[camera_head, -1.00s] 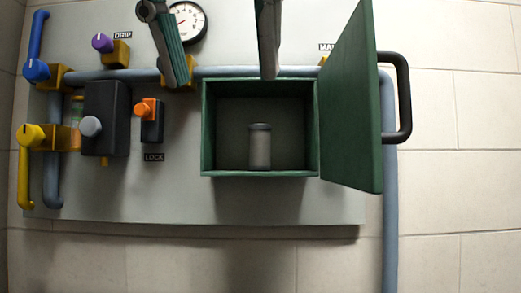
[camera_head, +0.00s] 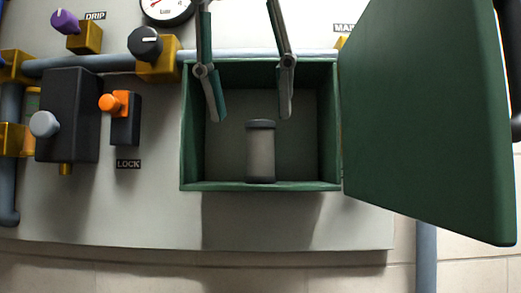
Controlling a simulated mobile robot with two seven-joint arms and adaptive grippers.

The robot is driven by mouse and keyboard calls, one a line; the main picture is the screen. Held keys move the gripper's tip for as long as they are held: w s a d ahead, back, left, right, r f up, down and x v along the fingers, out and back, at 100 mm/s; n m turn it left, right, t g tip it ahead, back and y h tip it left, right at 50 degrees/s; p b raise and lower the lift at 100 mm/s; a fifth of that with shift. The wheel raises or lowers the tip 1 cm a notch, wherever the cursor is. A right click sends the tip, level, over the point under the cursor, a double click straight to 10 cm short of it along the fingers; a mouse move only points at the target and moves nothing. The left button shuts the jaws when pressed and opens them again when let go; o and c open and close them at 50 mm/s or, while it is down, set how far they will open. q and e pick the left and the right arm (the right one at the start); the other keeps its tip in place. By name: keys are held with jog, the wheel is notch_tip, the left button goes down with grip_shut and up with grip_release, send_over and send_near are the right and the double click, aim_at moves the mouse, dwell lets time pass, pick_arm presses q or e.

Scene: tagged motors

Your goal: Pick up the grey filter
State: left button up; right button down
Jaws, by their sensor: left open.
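The grey filter (camera_head: 260,153) is a small upright cylinder with darker bands at its top and bottom. It stands on the floor of an open green box (camera_head: 187,140) on the wall panel. My left gripper (camera_head: 250,118) comes down from the top of the view, its two fingers spread apart. Its fingertips show in front of the box opening, just above the level of the filter's top, one to the left and one to the right of it. The fingers appear empty and apart from the filter. My right gripper is not in view.
The green door (camera_head: 425,120) stands wide open on the right. An orange-knobbed LOCK switch (camera_head: 124,117), a dark box with a grey knob (camera_head: 68,115) and a black-knobbed valve (camera_head: 146,45) are on the left. A grey pipe (camera_head: 100,62) runs behind.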

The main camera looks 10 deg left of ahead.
aim_at(258, 128)
pick_arm(q)
jog(key=shift+w, duration=0.85)
jog(key=x, duration=0.3)
jog(key=w+x, duration=0.1)
jog(key=shift+w, duration=0.1)
jog(key=shift+w+f, duration=0.25)
jog(key=shift+f, duration=0.15)
jog(key=c, duration=1.2)
